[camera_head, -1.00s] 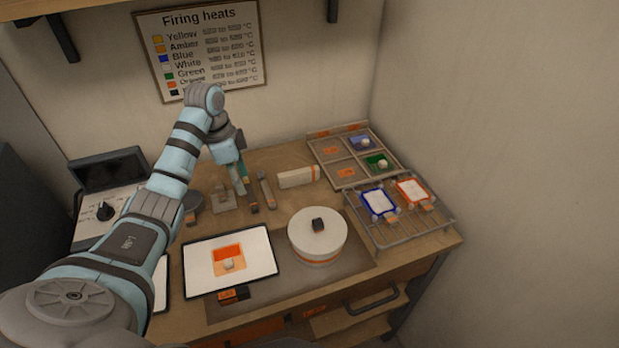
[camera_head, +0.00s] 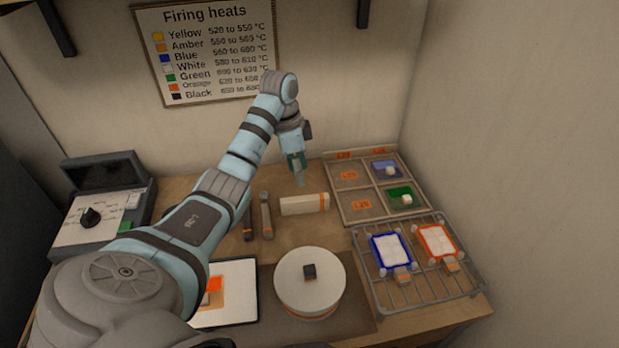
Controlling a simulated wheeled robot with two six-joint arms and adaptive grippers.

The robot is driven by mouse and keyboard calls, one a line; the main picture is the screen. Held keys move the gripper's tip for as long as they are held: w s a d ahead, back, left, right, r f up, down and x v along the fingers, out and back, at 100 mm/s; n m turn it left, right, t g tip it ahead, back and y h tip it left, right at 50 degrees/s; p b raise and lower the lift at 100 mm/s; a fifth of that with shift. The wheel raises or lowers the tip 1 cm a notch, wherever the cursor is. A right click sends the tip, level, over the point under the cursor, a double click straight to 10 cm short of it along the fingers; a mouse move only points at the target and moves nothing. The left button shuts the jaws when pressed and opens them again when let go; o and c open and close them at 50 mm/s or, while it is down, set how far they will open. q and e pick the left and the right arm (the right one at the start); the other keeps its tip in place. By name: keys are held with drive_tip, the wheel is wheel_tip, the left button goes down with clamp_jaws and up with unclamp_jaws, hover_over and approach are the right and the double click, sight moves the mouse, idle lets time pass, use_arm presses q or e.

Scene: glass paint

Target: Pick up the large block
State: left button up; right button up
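The large block is probably the long white block with an orange band near one end (camera_head: 300,205), lying on the workbench right of centre. My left gripper (camera_head: 301,181) points down just above and behind this block, apart from it as far as I can see. Its fingertips are small and seen edge-on, so whether they are open or shut is unclear. I see nothing held in it. My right gripper is not in view.
Two thin tools (camera_head: 266,216) lie left of the block. A round white lidded pot (camera_head: 293,285) stands in front. A divided tray (camera_head: 340,207) and a wire rack (camera_head: 376,295) are to the right. A control box (camera_head: 75,233) stands far left.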

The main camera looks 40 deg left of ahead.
sight(305, 198)
use_arm(q)
drive_tip(key=f, duration=0.3)
drive_tip(key=d+f+p, duration=0.1)
drive_tip(key=shift+s+f, duration=0.2)
drive_tip(key=shift+s, duration=0.1)
drive_tip(key=f, duration=0.3)
drive_tip(key=w+f, duration=0.1)
drive_tip(key=f, duration=0.1)
drive_tip(key=shift+d+f, duration=0.15)
drive_tip(key=shift+d, duration=0.25)
drive_tip(key=shift+s, duration=0.15)
drive_tip(key=shift+c, duration=0.2)
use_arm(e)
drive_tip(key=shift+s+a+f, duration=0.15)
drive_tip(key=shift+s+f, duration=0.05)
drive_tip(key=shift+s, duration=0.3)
use_arm(q)
clamp_jaws()
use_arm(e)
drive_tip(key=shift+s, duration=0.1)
